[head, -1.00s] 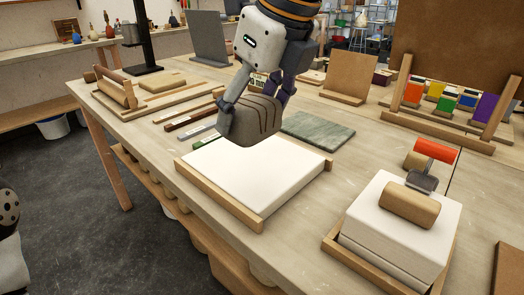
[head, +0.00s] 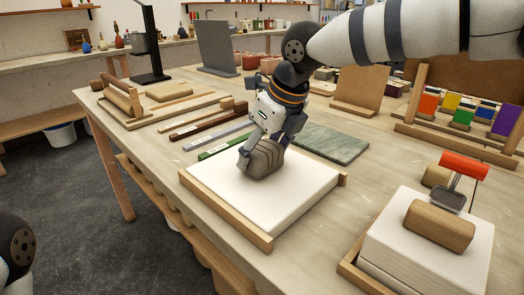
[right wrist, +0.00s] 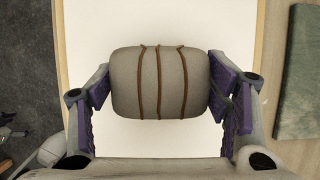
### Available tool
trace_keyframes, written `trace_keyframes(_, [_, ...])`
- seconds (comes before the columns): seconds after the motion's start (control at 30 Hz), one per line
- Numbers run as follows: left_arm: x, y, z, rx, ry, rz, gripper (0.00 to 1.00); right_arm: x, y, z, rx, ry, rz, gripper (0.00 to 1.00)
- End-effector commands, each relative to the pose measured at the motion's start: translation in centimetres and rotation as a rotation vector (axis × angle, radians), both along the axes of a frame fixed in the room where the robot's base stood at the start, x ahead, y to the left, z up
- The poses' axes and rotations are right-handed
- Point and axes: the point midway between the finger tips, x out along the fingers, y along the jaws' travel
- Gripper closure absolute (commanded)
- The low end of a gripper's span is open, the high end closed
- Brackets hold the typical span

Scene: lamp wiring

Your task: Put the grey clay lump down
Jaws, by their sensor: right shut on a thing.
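The grey clay lump (head: 262,158) has dark brown bands around it. It is low over the white slab (head: 285,203) in the wooden frame, toward the slab's far left part. It appears to touch the slab, but I cannot tell for certain. My right gripper (head: 264,150) is above it and shut on it. In the right wrist view the lump (right wrist: 160,82) sits between the two purple-padded fingers, with the white slab (right wrist: 160,25) behind it. My left arm shows only in part at the lower left edge of the head view, and its gripper is out of view.
A green stone slab (head: 333,142) lies just behind the white one. At the right, a roller (head: 452,205) and a tan block (head: 438,226) rest on stacked white slabs (head: 425,255). Coloured tiles (head: 462,113) stand in a rack at the back right. Several tools lie at the left.

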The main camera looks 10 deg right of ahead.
Motion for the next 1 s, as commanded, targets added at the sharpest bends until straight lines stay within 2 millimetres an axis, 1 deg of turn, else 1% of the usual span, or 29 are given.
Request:
trace_keyframes(0.13, [0.1,0.0,0.1,0.000,-0.002,0.000,0.29,0.0,0.0,-0.1,0.002,-0.002,0.000,0.79])
trace_keyframes(0.17, [0.0,0.0,0.1,0.000,-0.002,0.000,0.29,0.0,0.0,-0.2,0.001,-0.001,0.000,0.25])
trace_keyframes(0.2, [0.0,0.0,0.0,0.000,-0.001,0.000,0.29,0.0,0.0,-0.2,0.000,0.000,0.000,0.16])
trace_keyframes(0.23, [0.0,0.0,0.0,0.000,-0.001,0.000,0.29,0.0,0.0,-0.2,0.000,0.000,0.000,0.09])
trace_keyframes(0.53, [0.0,0.0,0.0,0.000,0.000,0.000,0.29,0.0,0.0,-0.2,-0.001,0.001,0.000,0.09])
trace_keyframes(0.63, [0.0,0.0,0.0,0.000,-0.001,0.000,0.29,-0.1,-0.1,0.4,0.000,0.000,-0.001,0.09])
trace_keyframes(0.67, [0.1,0.0,0.1,0.000,-0.004,0.000,0.29,-0.3,-0.2,1.0,0.001,-0.001,-0.001,0.09])
trace_keyframes(0.73, [0.4,0.0,0.4,0.001,-0.013,0.000,0.29,-0.8,-0.6,2.7,0.002,-0.006,-0.002,0.09])
trace_keyframes(0.9, [0.9,0.0,0.9,0.000,-0.034,0.000,0.29,-2.3,-1.6,7.2,0.001,-0.009,-0.001,0.09])
trace_keyframes(1.0, [1.1,0.0,1.1,0.000,-0.041,0.000,0.29,-3.1,-2.1,9.2,0.002,-0.006,-0.002,0.09])
